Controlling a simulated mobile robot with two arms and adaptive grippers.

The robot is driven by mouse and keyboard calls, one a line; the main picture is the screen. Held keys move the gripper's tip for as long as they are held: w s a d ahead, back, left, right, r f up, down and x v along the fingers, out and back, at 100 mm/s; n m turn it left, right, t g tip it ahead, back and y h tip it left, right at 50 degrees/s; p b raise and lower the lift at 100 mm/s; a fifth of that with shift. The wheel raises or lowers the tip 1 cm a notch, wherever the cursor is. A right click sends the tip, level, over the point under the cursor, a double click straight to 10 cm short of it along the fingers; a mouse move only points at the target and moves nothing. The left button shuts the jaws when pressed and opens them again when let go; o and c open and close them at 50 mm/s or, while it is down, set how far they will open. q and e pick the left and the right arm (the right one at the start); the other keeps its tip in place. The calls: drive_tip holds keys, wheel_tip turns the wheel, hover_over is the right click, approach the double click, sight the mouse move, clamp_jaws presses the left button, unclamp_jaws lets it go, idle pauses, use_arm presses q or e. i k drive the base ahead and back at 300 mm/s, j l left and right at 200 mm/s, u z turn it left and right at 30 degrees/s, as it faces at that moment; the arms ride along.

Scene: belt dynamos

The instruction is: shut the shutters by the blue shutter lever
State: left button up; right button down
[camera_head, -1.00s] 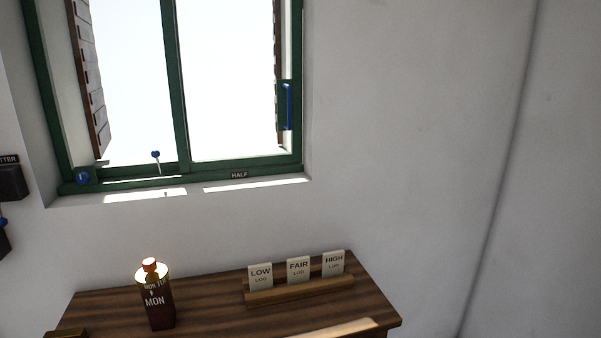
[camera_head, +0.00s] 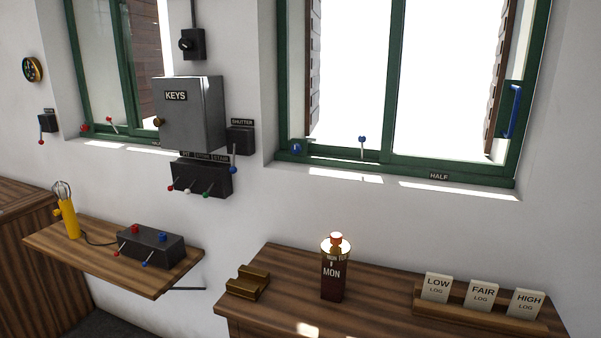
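A dark box labelled SHUTTER (camera_head: 240,138) is on the wall left of the right-hand window. A lever with a blue knob (camera_head: 234,170) hangs down from it, its knob close to the row of levers below. Brown slatted shutters stand open outside the right-hand window, one at its left side (camera_head: 314,60) and one at its right side (camera_head: 497,85), with bright sky between them. Neither of my grippers is in view.
A grey KEYS cabinet (camera_head: 190,113) juts out beside the SHUTTER box, above a panel of coloured levers (camera_head: 200,178). Other blue-knobbed levers are on the window sill (camera_head: 362,140) and shelf box (camera_head: 146,263). A table with a MON bottle (camera_head: 333,273) stands below.

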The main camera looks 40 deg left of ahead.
sight(233, 170)
drive_tip(key=u, duration=1.55)
drive_tip(key=i+u, duration=0.2)
drive_tip(key=i, duration=0.55)
